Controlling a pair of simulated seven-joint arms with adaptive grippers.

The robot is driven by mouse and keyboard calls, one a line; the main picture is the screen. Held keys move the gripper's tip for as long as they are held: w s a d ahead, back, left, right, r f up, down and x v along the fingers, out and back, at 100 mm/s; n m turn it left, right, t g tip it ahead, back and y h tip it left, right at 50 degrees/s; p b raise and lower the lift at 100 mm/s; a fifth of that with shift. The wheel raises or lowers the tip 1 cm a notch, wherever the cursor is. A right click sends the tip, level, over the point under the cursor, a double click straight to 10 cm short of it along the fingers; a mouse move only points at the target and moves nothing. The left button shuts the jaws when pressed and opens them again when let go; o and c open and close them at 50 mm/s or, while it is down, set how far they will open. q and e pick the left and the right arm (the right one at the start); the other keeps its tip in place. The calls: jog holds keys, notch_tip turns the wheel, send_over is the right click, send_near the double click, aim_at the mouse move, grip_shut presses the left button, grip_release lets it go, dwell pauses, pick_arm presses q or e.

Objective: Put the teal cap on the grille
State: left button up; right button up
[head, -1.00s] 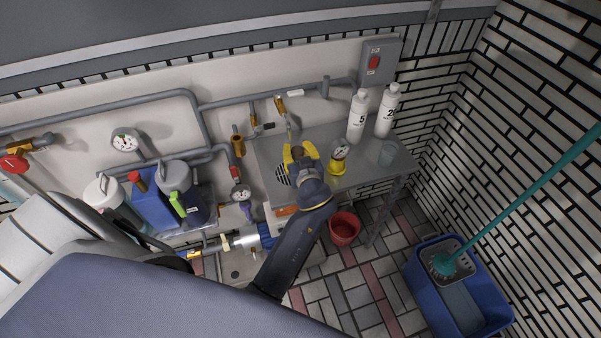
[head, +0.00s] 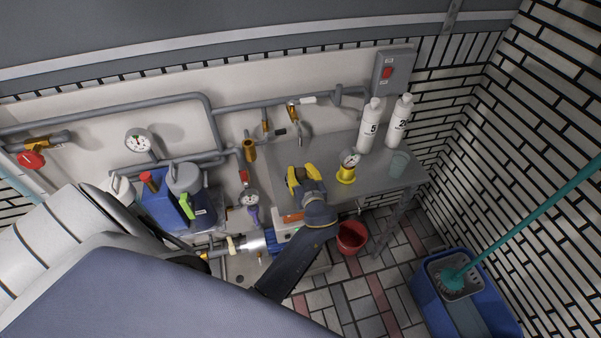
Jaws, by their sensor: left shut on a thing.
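My left gripper (head: 302,176), with yellow fingers, is over the left part of the grey metal table (head: 337,150). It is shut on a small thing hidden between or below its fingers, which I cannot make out. No teal cap can be clearly seen. The grille, a dark slotted patch on the table's left part, is covered by the gripper now. I cannot tell whether the held thing touches it. My right gripper is not in view.
On the table are a yellow-based gauge (head: 347,170), a translucent teal cup (head: 398,164) and two white bottles, one marked 5 (head: 369,130). Pipes and valves line the wall behind. A red bucket (head: 352,238) stands on the floor, and a blue mop bucket (head: 425,300) at right.

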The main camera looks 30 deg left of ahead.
aim_at(302, 176)
pick_arm(q)
jog(key=shift+f, duration=0.25)
jog(key=shift+f, duration=0.15)
jog(key=o, duration=0.8)
jog(key=shift+r, duration=0.2)
jog(key=shift+v, duration=2.8)
jog(key=shift+f, duration=0.1)
